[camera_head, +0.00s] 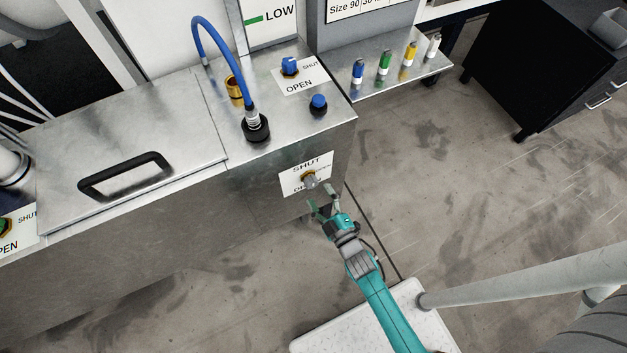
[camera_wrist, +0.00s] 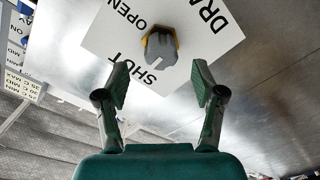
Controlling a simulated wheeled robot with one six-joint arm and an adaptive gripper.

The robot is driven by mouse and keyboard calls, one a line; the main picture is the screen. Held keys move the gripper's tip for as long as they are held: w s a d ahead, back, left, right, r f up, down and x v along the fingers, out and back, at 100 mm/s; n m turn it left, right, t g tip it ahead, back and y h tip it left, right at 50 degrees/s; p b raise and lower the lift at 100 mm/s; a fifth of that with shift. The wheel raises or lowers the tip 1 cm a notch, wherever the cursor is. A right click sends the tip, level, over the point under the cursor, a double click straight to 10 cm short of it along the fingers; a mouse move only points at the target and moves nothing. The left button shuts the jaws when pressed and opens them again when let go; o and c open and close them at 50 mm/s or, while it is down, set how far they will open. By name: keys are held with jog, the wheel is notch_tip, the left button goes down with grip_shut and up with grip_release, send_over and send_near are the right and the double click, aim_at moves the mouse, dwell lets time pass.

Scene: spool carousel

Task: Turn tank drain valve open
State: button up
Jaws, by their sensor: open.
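The drain valve is a grey knob (camera_head: 310,182) on a yellow base, set in a white label on the front face of the metal tank. The label (camera_head: 293,186) reads SHUT at the top, with OPEN to the side and a partly hidden word below. In the wrist view the grey knob (camera_wrist: 160,50) lies ahead, between the lines of my two fingers and beyond their tips. My gripper (camera_head: 324,203) is open and empty, just below and in front of the knob. It also shows in the wrist view (camera_wrist: 160,88), with fingers apart and not touching the knob.
On the tank top (camera_head: 180,100) are a blue hose (camera_head: 215,35), a blue valve (camera_head: 289,66) marked OPEN and SHUT, a blue button (camera_head: 318,103) and a black lid handle (camera_head: 125,175).

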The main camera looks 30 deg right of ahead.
aim_at(313, 186)
jog(key=w, duration=0.5)
jog(key=shift+w+a, duration=0.2)
jog(key=shift+w, duration=0.15)
jog(key=c, duration=1.1)
